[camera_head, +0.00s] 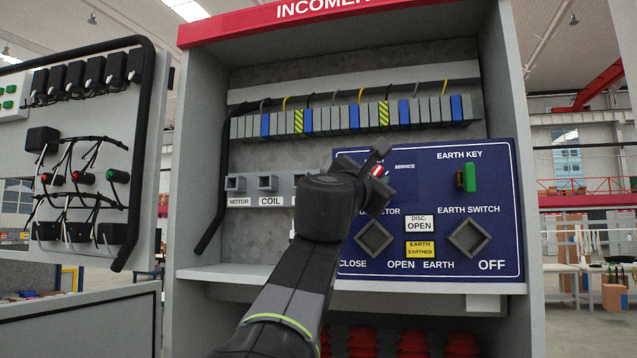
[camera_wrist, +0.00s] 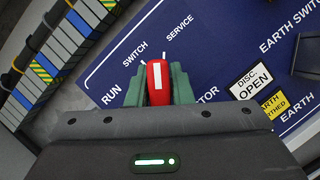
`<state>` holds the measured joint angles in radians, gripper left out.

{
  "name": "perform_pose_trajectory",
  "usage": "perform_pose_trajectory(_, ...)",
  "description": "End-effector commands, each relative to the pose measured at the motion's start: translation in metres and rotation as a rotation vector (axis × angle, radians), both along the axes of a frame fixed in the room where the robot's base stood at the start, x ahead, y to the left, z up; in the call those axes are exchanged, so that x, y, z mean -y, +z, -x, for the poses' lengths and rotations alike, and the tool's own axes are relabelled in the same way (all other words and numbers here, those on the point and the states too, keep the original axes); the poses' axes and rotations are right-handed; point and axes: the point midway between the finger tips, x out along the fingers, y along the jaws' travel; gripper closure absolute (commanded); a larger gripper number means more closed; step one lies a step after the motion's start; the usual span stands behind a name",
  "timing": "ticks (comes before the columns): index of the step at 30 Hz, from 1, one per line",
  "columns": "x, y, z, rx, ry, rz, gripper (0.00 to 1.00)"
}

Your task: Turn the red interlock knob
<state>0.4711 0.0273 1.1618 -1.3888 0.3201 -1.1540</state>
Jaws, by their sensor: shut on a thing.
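The red interlock knob (camera_wrist: 157,84) sits on the blue panel (camera_wrist: 220,50), with a white mark on its face. In the wrist view the two green-grey fingers of my gripper (camera_wrist: 158,86) stand on either side of it, shut on it. White tick marks and the words RUN, SWITCH and SERVICE are printed around it. In the head view only a small red part of the knob (camera_head: 378,171) shows. My gripper (camera_head: 380,175) and wrist hide the rest of it and part of the panel's lettering.
A green earth key (camera_head: 468,177) sits at the panel's upper right. Two square grey knobs, the left one (camera_head: 373,238) and the earth switch (camera_head: 468,238), are lower down. A terminal row (camera_head: 350,117) runs above the panel. An open door (camera_head: 80,150) with wiring stands at left.

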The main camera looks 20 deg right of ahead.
Motion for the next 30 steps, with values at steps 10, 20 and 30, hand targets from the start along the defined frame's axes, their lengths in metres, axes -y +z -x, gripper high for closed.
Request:
perform_pose_trajectory(10,0.000,-0.001,0.000,-0.002,-0.001,-0.001,0.62)
perform_pose_trajectory(20,-0.003,-0.002,0.003,0.000,0.000,0.000,0.62)
perform_pose_trajectory(30,-0.047,-0.024,0.044,0.001,0.005,0.000,0.62)
